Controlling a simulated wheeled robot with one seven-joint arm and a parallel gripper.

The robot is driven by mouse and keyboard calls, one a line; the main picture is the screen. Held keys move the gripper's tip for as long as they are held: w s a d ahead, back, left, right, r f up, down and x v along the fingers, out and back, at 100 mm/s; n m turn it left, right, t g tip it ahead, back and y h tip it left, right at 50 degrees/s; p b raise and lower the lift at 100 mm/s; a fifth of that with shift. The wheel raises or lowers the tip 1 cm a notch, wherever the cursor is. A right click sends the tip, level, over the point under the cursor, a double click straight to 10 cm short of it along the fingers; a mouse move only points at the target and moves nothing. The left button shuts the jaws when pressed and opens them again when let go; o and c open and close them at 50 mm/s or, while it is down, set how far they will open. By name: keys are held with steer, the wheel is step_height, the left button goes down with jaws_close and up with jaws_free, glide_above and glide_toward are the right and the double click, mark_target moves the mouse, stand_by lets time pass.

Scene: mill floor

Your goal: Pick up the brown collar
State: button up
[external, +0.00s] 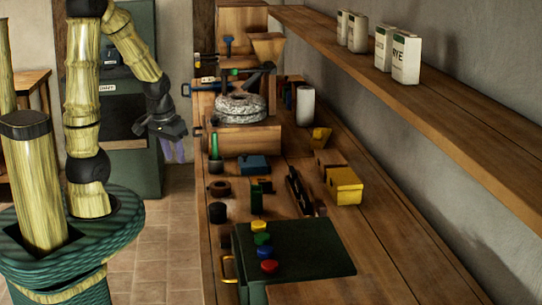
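A brown ring-shaped piece (219,188), which looks like the brown collar, lies flat near the left edge of the wooden bench (295,240). My gripper (175,152) hangs from the bamboo-like arm, left of the bench and above the floor. It is higher than the collar and up and left of it in the picture. Its two pale purple fingers point down and look apart, with nothing visible between them. Nothing covers the collar.
A dark short cylinder (217,212) and a dark green block (257,199) stand near the collar. A green bottle-like piece (215,160), a blue box (254,165), a yellow box (344,187) and a millstone (240,107) are around. A shelf (440,115) overhangs the right.

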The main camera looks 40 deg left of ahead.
stand_by(0.3)
steer(key=o, duration=1.2)
steer(key=shift+c, duration=0.2)
steer(key=w+a+f+m+t+h+b, duration=0.2)
steer(key=w+a+f+m+t+b, duration=0.15)
steer(key=w+a+f, duration=0.45)
steer(key=w+a+f+m+t+h+b, duration=0.1)
steer(key=w+a+f+m+t+b, duration=0.35)
steer(key=w, duration=0.65)
steer(key=s+a+f+m+h+b, duration=0.1)
steer(key=s+f+h+b, duration=0.3)
steer(key=h, duration=0.4)
steer(key=shift+s+a+f+t, duration=0.4)
steer(key=shift+s+a+f, duration=0.45)
steer(key=shift+s, duration=0.4)
steer(key=shift+r, duration=0.1)
